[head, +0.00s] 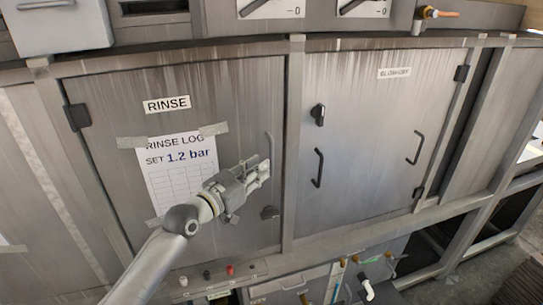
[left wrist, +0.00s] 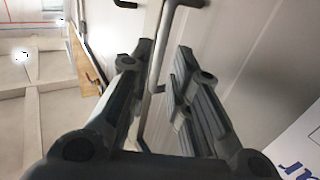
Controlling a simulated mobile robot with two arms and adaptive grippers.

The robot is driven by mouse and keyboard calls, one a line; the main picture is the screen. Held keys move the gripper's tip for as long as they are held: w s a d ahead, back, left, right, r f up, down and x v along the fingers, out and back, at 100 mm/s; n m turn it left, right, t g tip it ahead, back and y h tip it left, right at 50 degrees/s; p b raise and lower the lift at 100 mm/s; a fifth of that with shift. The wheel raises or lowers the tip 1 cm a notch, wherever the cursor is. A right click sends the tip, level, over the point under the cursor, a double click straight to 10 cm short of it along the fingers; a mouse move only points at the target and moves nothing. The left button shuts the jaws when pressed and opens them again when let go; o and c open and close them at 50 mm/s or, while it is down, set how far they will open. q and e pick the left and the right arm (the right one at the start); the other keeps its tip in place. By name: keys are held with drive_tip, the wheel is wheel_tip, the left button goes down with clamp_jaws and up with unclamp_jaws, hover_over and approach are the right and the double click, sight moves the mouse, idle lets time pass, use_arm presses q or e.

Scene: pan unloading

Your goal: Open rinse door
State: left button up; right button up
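The rinse door (head: 230,100) is a grey metal panel on the left of the cabinet, labelled RINSE, and looks shut. Its slim vertical handle (head: 270,150) is near the door's right edge. My right gripper is not in view.
A taped log sheet (head: 180,172) reading "SET 1.2 bar" hangs on the door behind my left wrist. The blowoff door (head: 365,130) with its own handles stands to the right. Buttons (head: 230,270) and valves (head: 365,285) line the cabinet below.

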sight(271, 160)
use_arm(q)
drive_tip(key=shift+p+x, duration=0.5)
drive_tip(key=shift+x, duration=2.55)
clamp_jaws()
